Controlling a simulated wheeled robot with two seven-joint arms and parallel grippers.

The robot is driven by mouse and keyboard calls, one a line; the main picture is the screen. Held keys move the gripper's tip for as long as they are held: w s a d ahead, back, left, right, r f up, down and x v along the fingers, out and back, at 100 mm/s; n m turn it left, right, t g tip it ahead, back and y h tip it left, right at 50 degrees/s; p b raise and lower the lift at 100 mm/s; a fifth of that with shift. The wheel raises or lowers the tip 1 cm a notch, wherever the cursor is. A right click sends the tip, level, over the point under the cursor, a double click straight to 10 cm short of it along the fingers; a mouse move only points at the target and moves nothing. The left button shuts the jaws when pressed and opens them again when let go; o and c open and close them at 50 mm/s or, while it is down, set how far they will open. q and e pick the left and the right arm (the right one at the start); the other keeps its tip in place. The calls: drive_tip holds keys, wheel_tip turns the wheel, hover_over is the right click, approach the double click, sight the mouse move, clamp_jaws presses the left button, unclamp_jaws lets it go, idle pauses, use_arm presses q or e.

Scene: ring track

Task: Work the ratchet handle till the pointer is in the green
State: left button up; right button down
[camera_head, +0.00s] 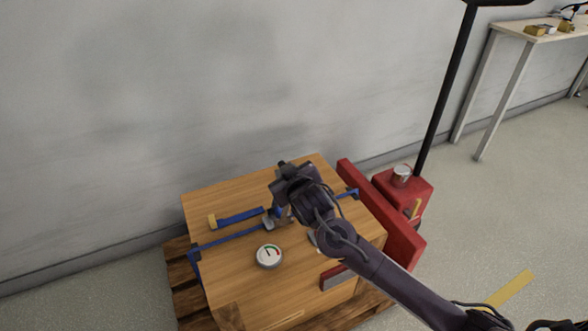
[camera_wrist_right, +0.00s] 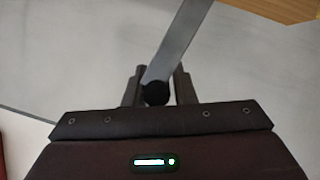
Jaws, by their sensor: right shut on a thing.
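A wooden crate (camera_head: 225,275) has a blue strap (camera_head: 228,238) across its top. The grey metal ratchet (camera_head: 269,223) sits on the strap, partly hidden by my right arm. Its handle shows in the right wrist view as a flat grey bar (camera_wrist_right: 183,40) ending in a black knob (camera_wrist_right: 157,93). My right gripper (camera_wrist_right: 158,88) is shut on the handle at that knob; in the head view its fingers are mostly hidden. A round white gauge (camera_head: 264,258) with green and red marks lies on the crate in front of the ratchet. Its pointer is too small to read surely.
A blue piece with a yellow end (camera_head: 213,221) lies left of the ratchet. The crate stands on a wooden pallet (camera_head: 182,275). A red pallet jack (camera_head: 402,235) with a tall black handle is at the right. A wall rises behind; a table (camera_head: 530,30) stands far right.

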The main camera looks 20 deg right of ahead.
use_arm(q)
drive_tip(key=shift+a, duration=0.55)
use_arm(e)
drive_tip(key=shift+s+a+r, duration=0.1)
drive_tip(key=shift+s+a, duration=0.1)
drive_tip(key=shift+a, duration=0.7)
drive_tip(key=c, duration=1.3)
unclamp_jaws()
drive_tip(key=shift+w+a, duration=0.1)
use_arm(q)
drive_tip(key=shift+s+a+r+n+g+y+p, duration=0.15)
drive_tip(key=shift+a+g+y+p, duration=0.15)
drive_tip(key=shift+a+p, duration=0.2)
drive_tip(key=shift+s+a+r+n+g+y+p, duration=0.1)
drive_tip(key=shift+s+a+n+g+y+p, duration=0.1)
drive_tip(key=shift+a+g+p, duration=0.25)
use_arm(e)
drive_tip(key=v, duration=0.7)
drive_tip(key=shift+s, duration=0.4)
